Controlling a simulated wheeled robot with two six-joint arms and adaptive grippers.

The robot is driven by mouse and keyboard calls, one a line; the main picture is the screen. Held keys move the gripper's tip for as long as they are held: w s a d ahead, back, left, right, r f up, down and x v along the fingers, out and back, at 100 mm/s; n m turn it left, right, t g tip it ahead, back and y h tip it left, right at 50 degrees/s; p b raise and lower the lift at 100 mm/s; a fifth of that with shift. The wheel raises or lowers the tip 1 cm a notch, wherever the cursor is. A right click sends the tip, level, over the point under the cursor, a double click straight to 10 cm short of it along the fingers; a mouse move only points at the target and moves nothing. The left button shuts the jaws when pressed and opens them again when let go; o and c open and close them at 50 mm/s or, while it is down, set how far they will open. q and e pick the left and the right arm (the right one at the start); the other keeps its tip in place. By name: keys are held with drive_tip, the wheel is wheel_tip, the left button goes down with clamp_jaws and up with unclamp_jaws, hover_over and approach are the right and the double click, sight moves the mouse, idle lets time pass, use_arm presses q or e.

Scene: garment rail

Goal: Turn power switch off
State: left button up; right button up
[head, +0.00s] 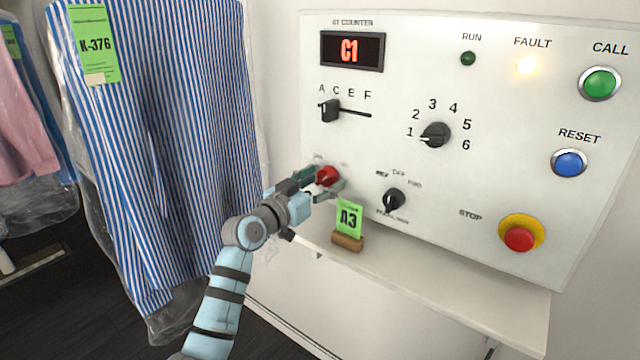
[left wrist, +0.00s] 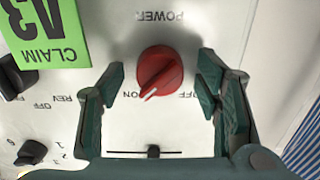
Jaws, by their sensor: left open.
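In the head view the knob (head: 327,176) is at the panel's lower left, partly hidden by my gripper. My left gripper (left wrist: 163,74) is open, with one finger on each side of the knob and a visible gap to each in the wrist view. It also shows in the head view (head: 325,183). My right gripper is not in view.
A green claim tag (head: 349,218) on a wooden stand sits on the shelf (head: 430,270) close to my gripper. A black selector (head: 395,200) is right of the knob. A bagged striped shirt (head: 165,130) hangs at left. The yellow FAULT lamp (head: 527,65) is lit.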

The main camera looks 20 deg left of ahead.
use_arm(q)
drive_tip(key=c, duration=1.2)
drive_tip(key=shift+o, duration=0.2)
drive_tip(key=n+p, duration=0.3)
drive_tip(key=n, duration=0.1)
drive_tip(key=shift+r, duration=0.2)
drive_tip(key=n+p, duration=0.3)
drive_tip(key=n, duration=0.1)
drive_tip(key=shift+n, duration=0.3)
drive_tip(key=n+p, duration=0.3)
drive_tip(key=n, duration=0.2)
drive_tip(key=shift+d, duration=0.1)
drive_tip(key=shift+n+p, duration=0.8)
drive_tip(key=shift+n, duration=1.3)
